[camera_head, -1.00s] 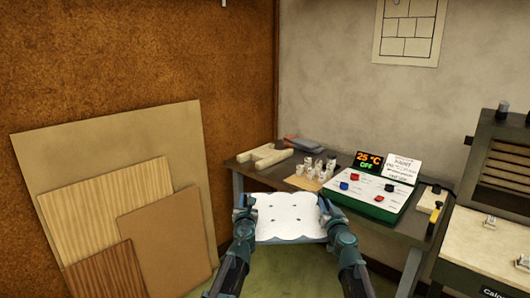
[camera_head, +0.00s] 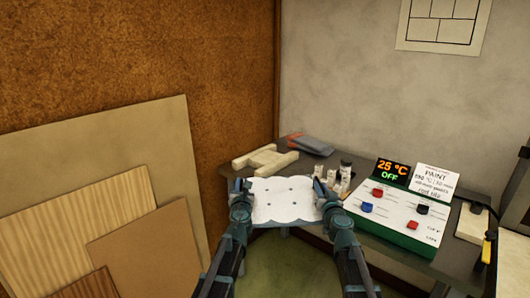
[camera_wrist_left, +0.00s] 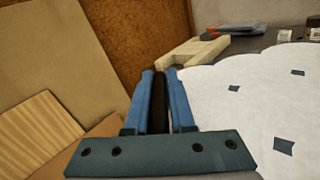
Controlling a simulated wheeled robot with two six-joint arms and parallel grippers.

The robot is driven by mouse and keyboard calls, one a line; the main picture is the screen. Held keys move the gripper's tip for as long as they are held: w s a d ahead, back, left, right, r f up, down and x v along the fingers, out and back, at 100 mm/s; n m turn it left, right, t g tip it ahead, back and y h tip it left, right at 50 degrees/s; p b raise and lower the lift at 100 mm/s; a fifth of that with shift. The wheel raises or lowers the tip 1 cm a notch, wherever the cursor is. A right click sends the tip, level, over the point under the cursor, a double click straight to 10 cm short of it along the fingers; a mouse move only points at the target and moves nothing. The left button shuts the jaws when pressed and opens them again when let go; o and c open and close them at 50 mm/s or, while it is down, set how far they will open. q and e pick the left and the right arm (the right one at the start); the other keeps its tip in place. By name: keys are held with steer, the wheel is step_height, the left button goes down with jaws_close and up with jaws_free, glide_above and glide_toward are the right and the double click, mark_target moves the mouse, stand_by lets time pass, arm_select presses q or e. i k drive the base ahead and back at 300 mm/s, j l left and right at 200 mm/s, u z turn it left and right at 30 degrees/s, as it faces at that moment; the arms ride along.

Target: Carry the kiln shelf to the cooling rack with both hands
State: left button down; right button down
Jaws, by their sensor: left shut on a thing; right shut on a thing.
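The kiln shelf (camera_head: 281,200) is a white plate with wavy edges and several small dark marks. My left gripper (camera_head: 241,190) is shut on its left edge and my right gripper (camera_head: 323,192) is shut on its right edge. The shelf looks about level, in front of the bench and overlapping its near edge in the head view. The shelf also shows at the right of the left wrist view (camera_wrist_left: 255,100), beside the left fingers (camera_wrist_left: 160,100). A pale wooden frame (camera_head: 265,160), probably the cooling rack, lies on the bench just beyond the shelf.
The dark bench (camera_head: 315,167) also bears small jars (camera_head: 343,175), a grey and red item (camera_head: 310,144) and a control box (camera_head: 400,214) with a temperature display (camera_head: 391,171) at right. Wooden boards (camera_head: 150,255) lean on the brown wall at left.

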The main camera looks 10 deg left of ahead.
mark_target(267, 157)
steer(key=i+j, duration=0.15)
steer(key=i, duration=0.35)
steer(key=i+j, duration=0.15)
steer(key=i, duration=0.35)
steer(key=i+j, duration=0.15)
steer(key=i, duration=0.4)
